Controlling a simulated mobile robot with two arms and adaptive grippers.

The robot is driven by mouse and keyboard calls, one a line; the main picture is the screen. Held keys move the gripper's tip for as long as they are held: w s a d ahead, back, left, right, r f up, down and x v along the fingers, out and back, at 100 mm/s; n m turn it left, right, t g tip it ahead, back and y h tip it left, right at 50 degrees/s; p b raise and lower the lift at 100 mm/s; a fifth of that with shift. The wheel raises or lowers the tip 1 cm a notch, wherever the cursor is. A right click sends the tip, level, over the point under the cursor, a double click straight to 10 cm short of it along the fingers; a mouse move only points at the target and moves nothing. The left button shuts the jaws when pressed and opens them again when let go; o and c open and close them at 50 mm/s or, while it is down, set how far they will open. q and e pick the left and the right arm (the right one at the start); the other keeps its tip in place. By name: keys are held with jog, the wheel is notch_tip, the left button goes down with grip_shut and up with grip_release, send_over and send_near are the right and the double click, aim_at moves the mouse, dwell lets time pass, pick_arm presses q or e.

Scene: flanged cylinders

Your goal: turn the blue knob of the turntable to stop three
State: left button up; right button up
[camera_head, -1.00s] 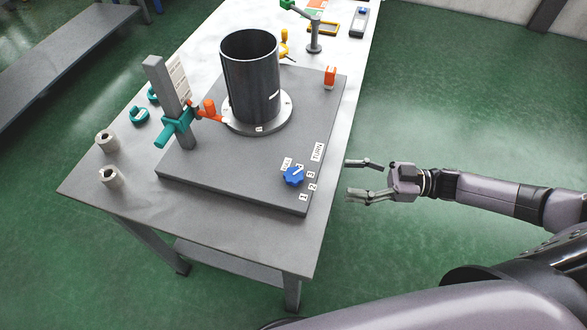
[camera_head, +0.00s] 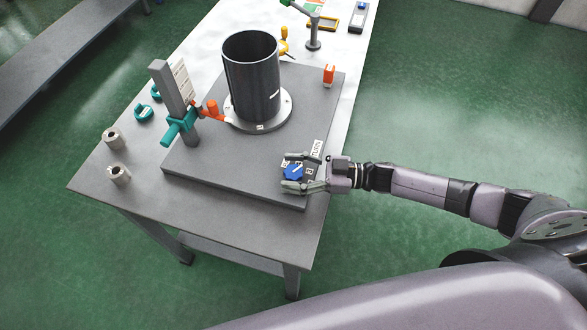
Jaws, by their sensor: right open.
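The blue knob (camera_head: 293,172) sits near the front right corner of the grey turntable base (camera_head: 225,170). My right gripper (camera_head: 289,171) reaches in from the right with its fingers open on either side of the knob. I cannot tell whether the fingers touch it. The fingers cover most of the number labels around the knob. The TURN label (camera_head: 317,149) shows behind the gripper. A dark cylinder (camera_head: 252,75) stands upright on the light flanged disc (camera_head: 259,121) of the turntable. My left gripper is not in view.
A grey post with a teal clamp (camera_head: 180,126) and an orange-red part stands left of the cylinder. An orange block (camera_head: 329,75) sits at the base's back right corner. Floor right of the table is clear.

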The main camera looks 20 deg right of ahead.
jog(key=shift+c, duration=0.5)
jog(key=c, duration=1.1)
jog(key=shift+s+r+m+t+p, duration=0.1)
jog(key=shift+r+m+t+p, duration=0.05)
jog(key=shift+m+t+p, duration=0.35)
jog(key=shift+m+t+h+p, duration=0.7)
jog(key=shift+t+h, duration=0.1)
jog(key=shift+t, duration=0.3)
jog(key=o, duration=1.2)
jog(key=shift+d, duration=0.1)
jog(key=v, duration=1.1)
jog(key=shift+s+d, duration=0.2)
jog(key=shift+d, duration=0.15)
